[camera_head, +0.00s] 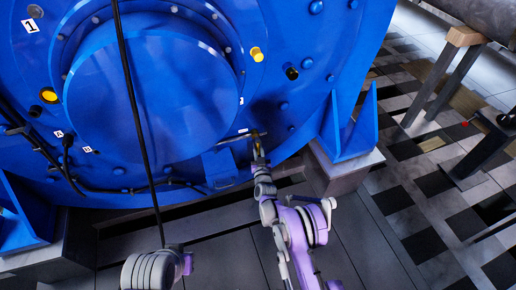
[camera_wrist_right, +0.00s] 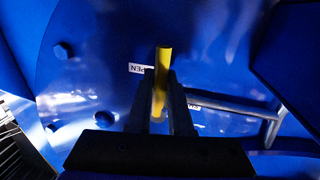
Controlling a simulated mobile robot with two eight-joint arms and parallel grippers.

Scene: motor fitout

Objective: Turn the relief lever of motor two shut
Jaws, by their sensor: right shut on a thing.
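A large blue motor (camera_head: 150,95) fills the upper left of the head view; a white plate (camera_head: 30,25) on it reads 1. My right gripper (camera_head: 258,153) is at the motor's lower right face. In the right wrist view, my right gripper (camera_wrist_right: 161,95) is shut on a yellow lever (camera_wrist_right: 164,57), which stands nearly upright between its fingers. A white label (camera_wrist_right: 139,69) ending in "PEN" is just left of the lever. A second label beside the fingers is partly hidden.
A grey bent bar (camera_wrist_right: 235,108) runs right of the fingers, close to the blue face. Bolts and a blue bracket (camera_head: 350,130) are near my right arm. Black cables hang at the motor's left. A checkered floor (camera_head: 420,190) lies to the right, with wooden-topped grey stands.

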